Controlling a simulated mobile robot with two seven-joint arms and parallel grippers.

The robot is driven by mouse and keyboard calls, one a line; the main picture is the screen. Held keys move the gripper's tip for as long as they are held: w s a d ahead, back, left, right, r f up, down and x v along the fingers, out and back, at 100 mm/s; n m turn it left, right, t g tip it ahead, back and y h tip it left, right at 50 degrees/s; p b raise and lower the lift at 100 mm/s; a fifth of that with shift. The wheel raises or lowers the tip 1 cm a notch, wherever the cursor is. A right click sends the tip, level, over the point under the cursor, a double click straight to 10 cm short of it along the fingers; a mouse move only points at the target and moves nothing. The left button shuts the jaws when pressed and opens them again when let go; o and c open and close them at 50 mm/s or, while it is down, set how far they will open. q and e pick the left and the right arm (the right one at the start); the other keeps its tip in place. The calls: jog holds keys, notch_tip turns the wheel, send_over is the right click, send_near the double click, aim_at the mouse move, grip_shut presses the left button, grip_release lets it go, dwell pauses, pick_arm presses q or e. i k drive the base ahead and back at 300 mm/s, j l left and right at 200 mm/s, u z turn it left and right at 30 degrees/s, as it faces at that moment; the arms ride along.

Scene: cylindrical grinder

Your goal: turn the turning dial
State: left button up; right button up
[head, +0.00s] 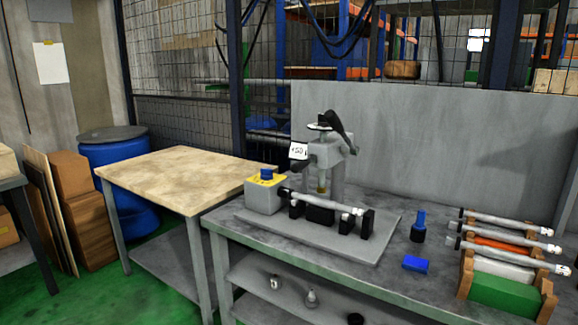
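A grey box (264,196) with a yellow top stands at the left end of the grinder's base plate. A blue knob (266,173) sits on the yellow top, and it looks like the dial; its exact setting is too small to read. The grinder (327,157) stands upright behind a horizontal metal shaft (322,202) resting on black supports. A black lever (341,129) tilts at its top, and a small white display (298,151) is at its left. Neither of my grippers is in view.
The grinder stands on a grey metal workbench (392,268). A blue block (416,264), a blue-and-black upright piece (419,226) and a rack (463,275) of several shafts are to the right. A wooden-topped table (179,178) adjoins at left, its top clear.

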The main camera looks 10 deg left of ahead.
aim_at(266, 173)
jog(key=i+j+z, duration=0.1)
jog(key=z, duration=0.3)
jog(key=j+z, duration=0.45)
jog(key=i+j+z, duration=0.2)
jog(key=j, duration=0.15)
jog(key=j+z, duration=0.15)
jog(key=j, duration=0.15)
jog(key=j+z, duration=0.15)
jog(key=j, duration=0.65)
